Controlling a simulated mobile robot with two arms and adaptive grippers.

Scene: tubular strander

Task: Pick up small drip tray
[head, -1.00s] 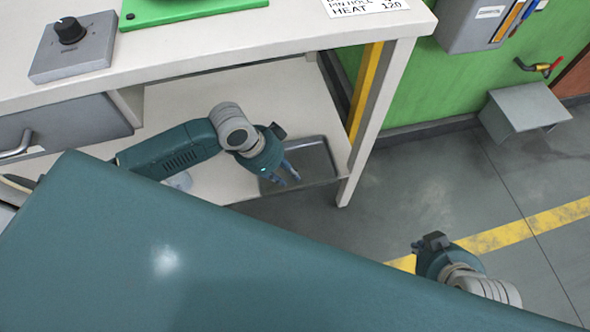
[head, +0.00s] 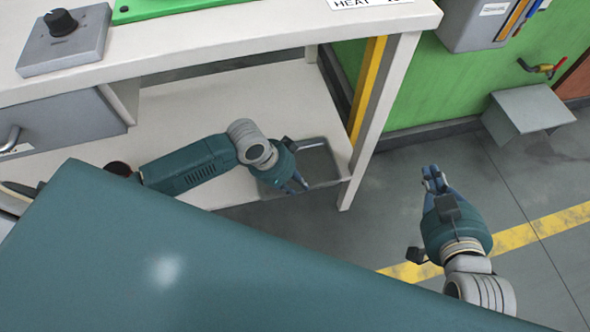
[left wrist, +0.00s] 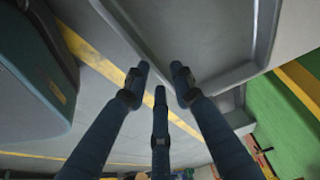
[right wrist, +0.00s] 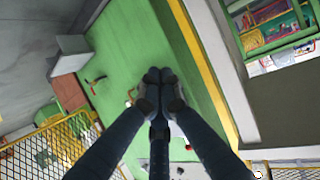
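The small drip tray (head: 318,162) is a shallow grey tray with a raised rim. It lies at the right end of the bench's lower shelf in the head view. My left gripper (head: 299,183) is at the tray's near left side and hides part of it. In the left wrist view the left fingers (left wrist: 160,78) are spread, and the tray (left wrist: 215,75) lies beyond and between their tips. I cannot tell whether they touch its rim. My right gripper (head: 433,178) is over the floor right of the bench. Its fingertips (right wrist: 161,78) are together and empty.
The white bench top (head: 220,50) overhangs the lower shelf (head: 230,100). A bench leg (head: 378,120) stands just right of the tray. A grey box (head: 525,110) is on the green wall. The floor (head: 400,190) between them is open.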

